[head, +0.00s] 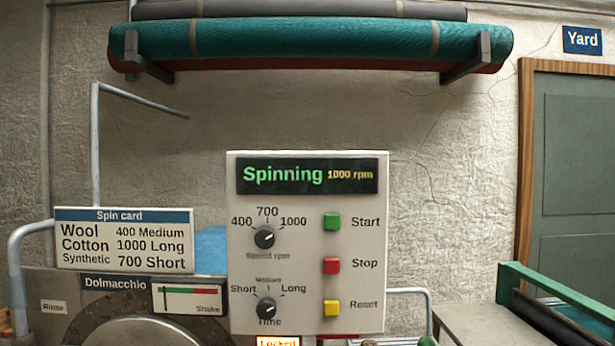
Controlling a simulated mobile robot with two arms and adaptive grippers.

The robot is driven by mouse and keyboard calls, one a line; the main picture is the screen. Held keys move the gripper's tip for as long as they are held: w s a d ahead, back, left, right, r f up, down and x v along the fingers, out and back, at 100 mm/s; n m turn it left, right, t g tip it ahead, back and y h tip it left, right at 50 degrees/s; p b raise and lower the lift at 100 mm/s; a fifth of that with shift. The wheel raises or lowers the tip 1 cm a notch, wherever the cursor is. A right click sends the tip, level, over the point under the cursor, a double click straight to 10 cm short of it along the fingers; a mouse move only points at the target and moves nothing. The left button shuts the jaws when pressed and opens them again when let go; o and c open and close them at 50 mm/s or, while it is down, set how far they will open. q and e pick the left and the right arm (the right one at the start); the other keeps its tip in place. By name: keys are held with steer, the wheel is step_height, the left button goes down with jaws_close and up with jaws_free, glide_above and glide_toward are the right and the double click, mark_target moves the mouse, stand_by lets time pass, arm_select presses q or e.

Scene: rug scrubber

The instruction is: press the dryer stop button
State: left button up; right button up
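The dryer's control panel (300,275) stands upright in the middle of the head view. Its display (307,176) reads "Spinning 1000 rpm" in lit letters. The red stop button (332,265) sits on the panel's right half, labelled "Stop". The green start button (332,222) is above it and the yellow reset button (331,308) is below it. A speed knob (264,238) and a time knob (266,310) are on the left half. A lit "Locked" label (278,342) is cut off at the bottom edge. Neither gripper shows, and nothing covers the stop button.
A spin card (124,262) stands left of the panel, above a machine marked "Dolmacchio" (115,284) with a round drum. Rolled rugs (310,40) rest on wall brackets above. A grey surface (460,325) with a green-framed roller is at right, before a door (577,180).

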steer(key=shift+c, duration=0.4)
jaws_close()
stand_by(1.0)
